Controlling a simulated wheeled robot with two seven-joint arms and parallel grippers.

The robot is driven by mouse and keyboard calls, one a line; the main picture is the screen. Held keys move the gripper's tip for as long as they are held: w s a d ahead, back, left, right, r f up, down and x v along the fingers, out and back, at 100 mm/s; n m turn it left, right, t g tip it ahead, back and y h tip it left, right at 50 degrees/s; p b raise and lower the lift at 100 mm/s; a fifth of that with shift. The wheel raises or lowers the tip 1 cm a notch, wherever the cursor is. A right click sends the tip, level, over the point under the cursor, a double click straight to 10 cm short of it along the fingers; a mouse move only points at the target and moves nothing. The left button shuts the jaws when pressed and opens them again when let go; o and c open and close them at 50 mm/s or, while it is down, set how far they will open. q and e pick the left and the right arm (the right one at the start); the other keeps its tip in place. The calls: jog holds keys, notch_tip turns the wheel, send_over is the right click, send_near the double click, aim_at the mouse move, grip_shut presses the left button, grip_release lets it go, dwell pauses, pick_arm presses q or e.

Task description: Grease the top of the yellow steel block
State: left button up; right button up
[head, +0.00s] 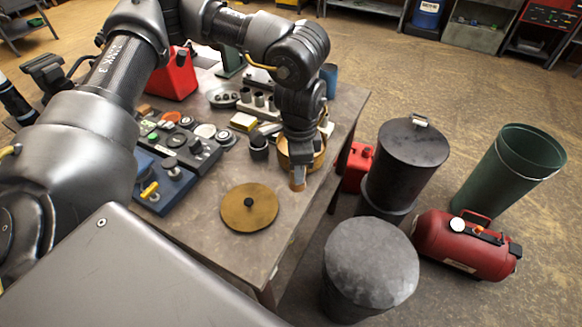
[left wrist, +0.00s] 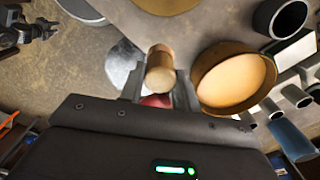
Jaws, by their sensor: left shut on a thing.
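The yellow block (head: 243,122) lies on the workbench among small parts; its top is small in the head view. My left gripper (head: 298,180) is right of it and nearer, over the bench's right side. It is shut on a wooden-handled tool (left wrist: 160,68), with a red part between the fingers in the left wrist view. The tool's working end is hard to make out. A round brass-coloured tin (left wrist: 235,80) with pale contents stands open beside the gripper. Its knobbed lid (head: 249,207) lies nearer on the bench. A dark gripper-like shape, probably my right gripper (left wrist: 40,28), shows at upper left.
The workbench (head: 215,235) has a bare strip around the lid. A blue tray (head: 165,185), dark organiser and red can (head: 173,75) crowd its left and back. Drums (head: 370,262), a red air tank (head: 465,245) and a green bin (head: 510,170) stand on the floor right.

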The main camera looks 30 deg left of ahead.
pick_arm(q)
jog(key=d, duration=1.5)
